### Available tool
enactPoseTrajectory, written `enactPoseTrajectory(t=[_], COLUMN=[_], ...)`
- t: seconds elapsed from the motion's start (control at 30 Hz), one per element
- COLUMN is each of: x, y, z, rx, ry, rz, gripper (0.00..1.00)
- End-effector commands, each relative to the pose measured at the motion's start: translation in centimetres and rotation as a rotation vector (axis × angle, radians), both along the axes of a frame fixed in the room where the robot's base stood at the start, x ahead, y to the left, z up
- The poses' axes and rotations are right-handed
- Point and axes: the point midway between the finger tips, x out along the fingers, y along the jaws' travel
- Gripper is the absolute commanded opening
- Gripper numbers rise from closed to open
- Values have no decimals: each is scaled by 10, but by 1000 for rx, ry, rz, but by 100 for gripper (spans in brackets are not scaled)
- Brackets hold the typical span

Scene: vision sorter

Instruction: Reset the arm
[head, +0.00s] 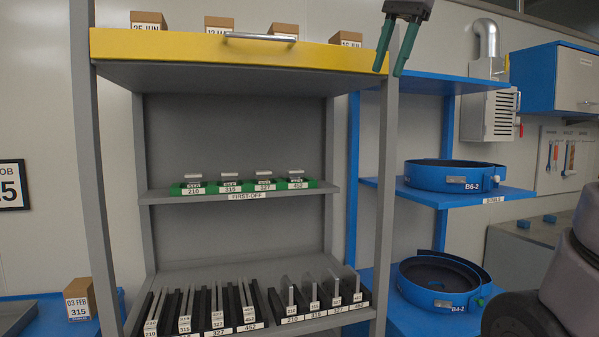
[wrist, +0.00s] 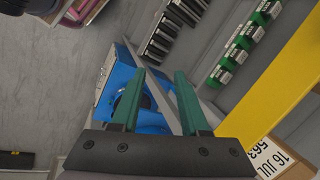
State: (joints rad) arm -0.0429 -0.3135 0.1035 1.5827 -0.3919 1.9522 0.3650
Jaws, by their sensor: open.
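My gripper (head: 397,38) shows at the top of the head view, to the right of the yellow top shelf. Its two green fingers point down and stand apart, with nothing between them. In the wrist view the open fingers (wrist: 158,103) also show empty, with blue shelving beyond them. My dark arm (head: 570,285) shows at the right edge of the head view.
A grey rack (head: 388,180) with a yellow top shelf (head: 200,45) holds small boxes, green labelled blocks (head: 230,187) and black slotted holders (head: 215,310). Blue shelves (head: 510,193) at right carry blue round bowls (head: 450,177). A box (head: 80,298) stands at lower left.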

Motion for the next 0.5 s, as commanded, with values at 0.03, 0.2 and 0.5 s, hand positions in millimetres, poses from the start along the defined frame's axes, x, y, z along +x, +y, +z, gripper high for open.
enactPoseTrajectory(t=[0.03,0.2,0.5], x=[-8,-26,-54], y=[-9,-38,-69], z=[-21,-102,-212], rx=[-23,-108,-224], ry=[-39,-209,-431], rz=[39,195,336], gripper=[45,45,45])
